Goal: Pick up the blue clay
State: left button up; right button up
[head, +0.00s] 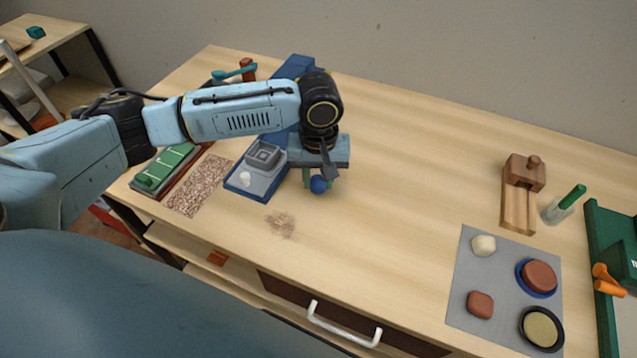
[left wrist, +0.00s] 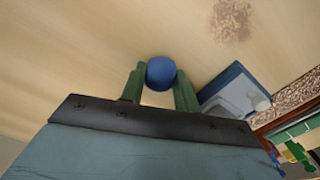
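The blue clay (head: 318,184) is a small round ball. It lies between the green fingers of my left gripper (head: 321,181), over the left-middle part of the table. In the left wrist view the blue clay (left wrist: 161,72) sits between the two fingertips (left wrist: 161,80), with a finger close on each side. I cannot tell whether both fingers press on it, or whether it touches the table. My right gripper is in neither view.
A blue tray (head: 244,187) with a grey square dish (head: 265,155) stands just left of the gripper. A grey mat (head: 462,290) with clay pieces and round dishes lies at the right. A wooden tool (head: 519,209) stands behind it. The table's middle is clear.

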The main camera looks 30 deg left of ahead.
pick_arm(q)
notch_tip(320, 180, up, 8)
jog(key=shift+f+p, duration=0.1)
jog(key=shift+p, duration=0.4)
jog(key=shift+c, duration=0.2)
jog(key=shift+w+a+r+p, duration=0.1)
jog(key=shift+a+r+p, duration=0.2)
jog(key=shift+p, duration=0.2)
jog(key=a+r+p, duration=0.1)
jog(key=a+p, duration=0.1)
jog(key=p, duration=0.1)
jog(key=a+r+p, duration=0.1)
jog(key=a+p, duration=0.1)
jog(key=a+r+p, duration=0.2)
jog(key=p, duration=0.1)
jog(key=shift+w+a+r+p, duration=0.1)
jog(key=shift+w+a+p, duration=0.2)
jog(key=shift+a, duration=0.05)
jog(key=shift+c, duration=0.2)
jog(key=a+f+p, duration=0.1)
jog(key=a+f, duration=0.2)
jog(key=a, duration=0.3)
jog(key=shift+w+a+f, duration=0.25)
jog(key=shift+w, duration=0.15)
jog(key=shift+w+a+f, duration=0.1)
jog(key=shift+a+f, duration=0.35)
jog(key=shift+a, duration=0.15)
jog(key=shift+c, duration=0.2)
jog(key=shift+f, duration=0.25)
